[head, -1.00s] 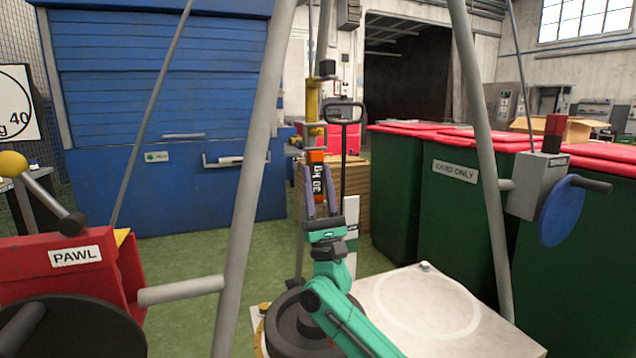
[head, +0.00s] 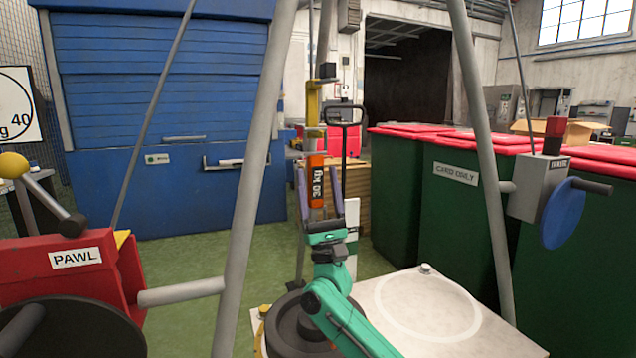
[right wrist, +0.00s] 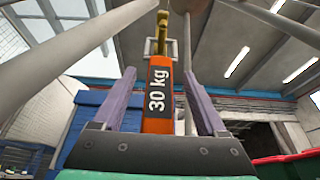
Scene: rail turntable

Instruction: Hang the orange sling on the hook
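The orange sling (head: 317,172), marked "30 kg", stands upright just below the yellow hook (head: 313,105). In the right wrist view the sling (right wrist: 158,100) reaches up to the lower end of the hook (right wrist: 162,40). Its top meets the hook, but I cannot make out the exact seat of the loop. My right gripper (head: 318,185) is open, with one purple finger on each side of the sling. In the right wrist view a gap shows between the sling and each finger. My left gripper is not in view.
Grey frame legs (head: 255,170) and (head: 483,150) stand on both sides of my right arm. A red PAWL box (head: 75,285) is at the left, a grey box with a blue wheel (head: 563,215) at the right. A dark round base (head: 290,325) and a pale plate (head: 425,305) lie below.

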